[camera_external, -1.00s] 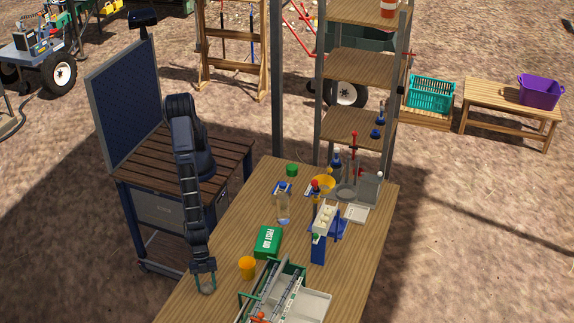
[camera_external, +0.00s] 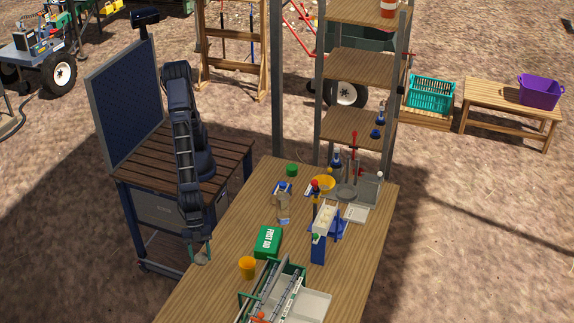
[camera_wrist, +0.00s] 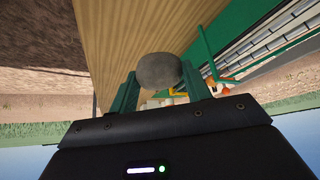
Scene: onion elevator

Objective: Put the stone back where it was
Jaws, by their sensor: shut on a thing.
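The stone (camera_wrist: 159,70) is a grey rounded lump between the green fingers of my gripper (camera_wrist: 160,88) in the wrist view. In the external view, my gripper (camera_external: 201,254) is shut on the stone (camera_external: 202,259), at the left edge of the wooden table (camera_external: 222,283).
Table surface between my gripper and the cup is clear.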

